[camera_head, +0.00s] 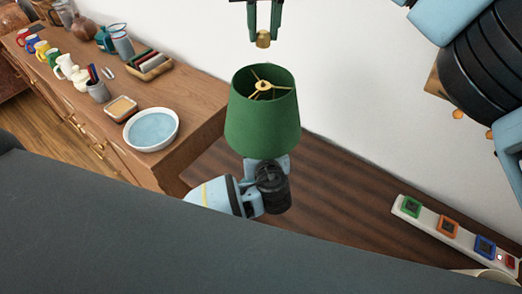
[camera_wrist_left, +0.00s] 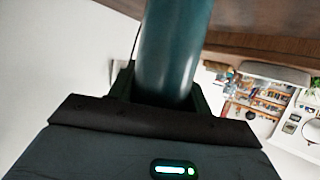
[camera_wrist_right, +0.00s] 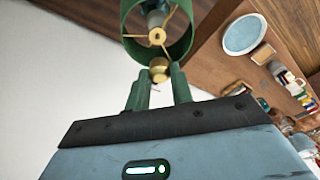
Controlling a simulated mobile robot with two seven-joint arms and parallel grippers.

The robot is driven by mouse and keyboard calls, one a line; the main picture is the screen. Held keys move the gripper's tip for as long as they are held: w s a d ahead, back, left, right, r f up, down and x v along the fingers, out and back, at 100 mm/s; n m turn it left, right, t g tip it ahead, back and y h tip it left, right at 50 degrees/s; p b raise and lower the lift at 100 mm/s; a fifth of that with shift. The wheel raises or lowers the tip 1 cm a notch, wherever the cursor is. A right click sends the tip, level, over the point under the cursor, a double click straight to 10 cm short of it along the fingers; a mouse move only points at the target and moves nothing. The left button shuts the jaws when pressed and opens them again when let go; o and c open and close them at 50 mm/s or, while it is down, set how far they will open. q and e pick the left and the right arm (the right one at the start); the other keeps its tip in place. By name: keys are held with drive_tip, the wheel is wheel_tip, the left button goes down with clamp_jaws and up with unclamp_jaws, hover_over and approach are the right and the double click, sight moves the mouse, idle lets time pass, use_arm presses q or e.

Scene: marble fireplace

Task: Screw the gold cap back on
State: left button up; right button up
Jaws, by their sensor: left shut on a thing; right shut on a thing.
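The lamp has a green shade (camera_head: 262,125) with a gold spider fitting (camera_head: 263,87) across its open top. In the right wrist view the shade (camera_wrist_right: 187,35) and gold hub (camera_wrist_right: 157,36) lie just beyond my fingertips. My right gripper (camera_head: 263,32) is shut on the small gold cap (camera_head: 263,41), which appears apart from the hub. The cap also shows between the fingertips in the right wrist view (camera_wrist_right: 159,70). My left gripper (camera_wrist_left: 165,90) is shut on the teal lamp body (camera_wrist_left: 172,50). In the head view the left fingers and lamp base are hidden.
A wooden sideboard (camera_head: 190,110) at left carries a blue-white bowl (camera_head: 151,129), a small tray (camera_head: 121,108), mugs and jugs. A white strip with coloured squares (camera_head: 440,232) lies at lower right. White wall stands behind the lamp.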

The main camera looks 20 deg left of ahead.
sight(263, 47)
drive_tip(key=shift+f, duration=2.5)
drive_tip(key=shift+f, duration=0.1)
drive_tip(key=shift+f, duration=0.75)
drive_tip(key=shift+f, duration=0.55)
drive_tip(key=m, duration=0.5)
drive_tip(key=shift+a+h, duration=0.1)
drive_tip(key=shift+h, duration=0.3)
drive_tip(key=m, duration=0.4)
drive_tip(key=shift+m+h, duration=0.4)
drive_tip(key=o, duration=0.9)
